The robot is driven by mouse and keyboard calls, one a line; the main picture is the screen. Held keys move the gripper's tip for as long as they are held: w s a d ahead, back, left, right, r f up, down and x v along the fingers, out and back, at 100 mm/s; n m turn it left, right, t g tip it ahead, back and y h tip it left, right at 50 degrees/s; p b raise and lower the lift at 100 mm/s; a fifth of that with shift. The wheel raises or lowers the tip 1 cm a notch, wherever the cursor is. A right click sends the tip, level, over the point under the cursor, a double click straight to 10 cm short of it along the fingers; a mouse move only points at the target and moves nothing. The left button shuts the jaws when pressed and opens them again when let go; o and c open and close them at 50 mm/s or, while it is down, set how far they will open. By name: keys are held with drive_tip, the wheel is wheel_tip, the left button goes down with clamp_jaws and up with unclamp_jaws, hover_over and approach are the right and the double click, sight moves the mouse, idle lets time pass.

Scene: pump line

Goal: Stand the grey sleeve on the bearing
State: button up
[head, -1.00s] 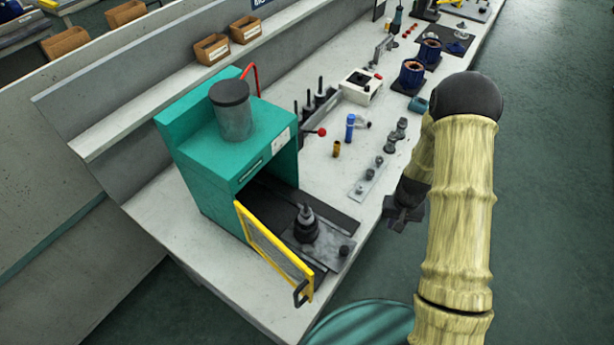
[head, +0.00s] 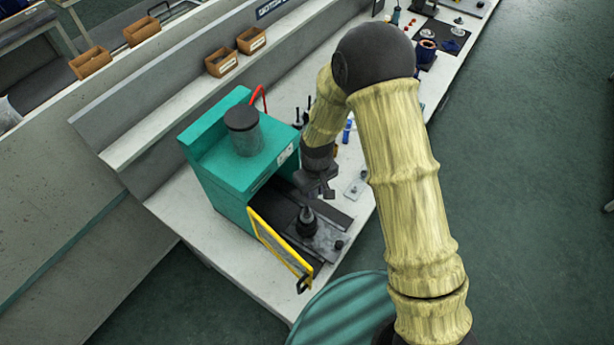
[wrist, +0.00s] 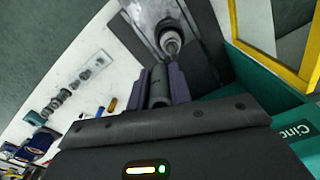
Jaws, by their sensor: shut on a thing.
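My gripper (head: 323,190) is above the bench in front of the green press in the head view. In the wrist view its two purplish fingers (wrist: 160,88) are shut on the grey sleeve (wrist: 158,84), a short dark grey cylinder. The sleeve is hard to make out in the head view. A stepped part with a pale ring, which looks like the bearing (wrist: 171,38), sits in a dark round holder with a shaft tip showing. The holder (head: 306,228) stands on the press's sliding plate. The sleeve is near the shaft tip in the wrist picture; whether they touch I cannot tell.
The green press (head: 238,165) stands behind, with its yellow-framed guard door (head: 279,246) open at the front left of the holder. A plate with grey parts (wrist: 82,78) lies on the bench. Brown bins (head: 221,62) sit on the shelf.

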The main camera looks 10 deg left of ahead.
sight(307, 206)
drive_tip(key=shift+s+a+r+n+p, duration=0.2)
drive_tip(key=shift+s+a+r, duration=0.15)
drive_tip(key=shift+a+r, duration=0.2)
drive_tip(key=shift+s+a+r+n+p, duration=0.1)
drive_tip(key=shift+s+a+r+n, duration=0.1)
drive_tip(key=shift+s+a+r, duration=0.25)
drive_tip(key=shift+w+d, duration=0.1)
drive_tip(key=shift+w, duration=0.15)
drive_tip(key=shift+s+f, duration=0.1)
drive_tip(key=shift+f+b, duration=1)
drive_tip(key=shift+f, duration=0.3)
drive_tip(key=shift+f+b, duration=0.45)
drive_tip(key=shift+f, duration=0.4)
drive_tip(key=shift+f+b, duration=2.55)
drive_tip(key=shift+f, duration=0.3)
